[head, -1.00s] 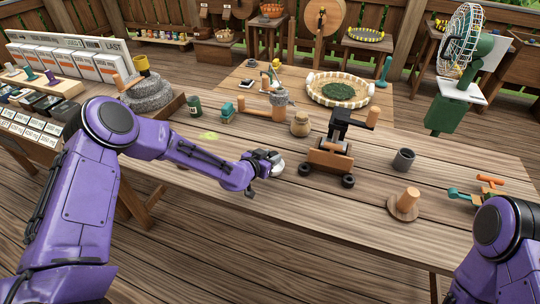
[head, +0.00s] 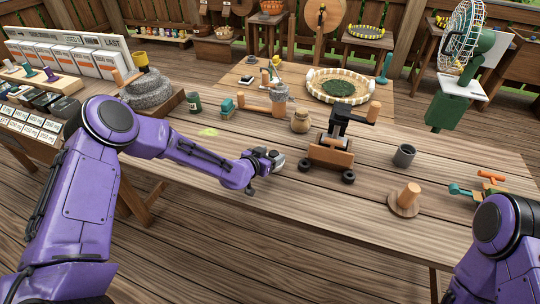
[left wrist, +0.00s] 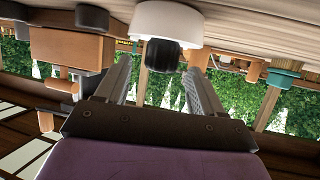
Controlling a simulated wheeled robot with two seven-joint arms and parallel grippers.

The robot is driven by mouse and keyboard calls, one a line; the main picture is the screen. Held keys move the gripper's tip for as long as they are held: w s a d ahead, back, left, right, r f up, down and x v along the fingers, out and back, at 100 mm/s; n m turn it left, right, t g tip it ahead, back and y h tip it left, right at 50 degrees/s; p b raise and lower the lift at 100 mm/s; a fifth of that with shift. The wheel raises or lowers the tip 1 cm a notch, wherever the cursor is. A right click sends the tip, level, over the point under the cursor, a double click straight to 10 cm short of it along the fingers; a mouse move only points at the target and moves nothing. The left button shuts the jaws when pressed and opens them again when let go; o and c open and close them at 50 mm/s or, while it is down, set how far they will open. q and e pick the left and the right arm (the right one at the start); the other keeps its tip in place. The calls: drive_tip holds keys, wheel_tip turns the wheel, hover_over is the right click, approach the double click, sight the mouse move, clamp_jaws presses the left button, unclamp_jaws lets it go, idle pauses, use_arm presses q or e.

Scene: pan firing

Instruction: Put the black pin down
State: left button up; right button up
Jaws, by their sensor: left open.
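In the head view the gripper mostly covers the pin and the white piece (head: 278,163). My right gripper is outside both views.
The wheeled cart (head: 330,156) stands just right of the gripper. A dark grey cup (head: 404,156) and a round wooden piece with a peg (head: 407,200) stand farther right. A small jar (head: 300,121) is behind. The tabletop left of the gripper is mostly clear.

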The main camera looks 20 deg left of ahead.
use_arm(q)
wheel_tip(320, 180, up, 7)
drive_tip(key=p, duration=0.5)
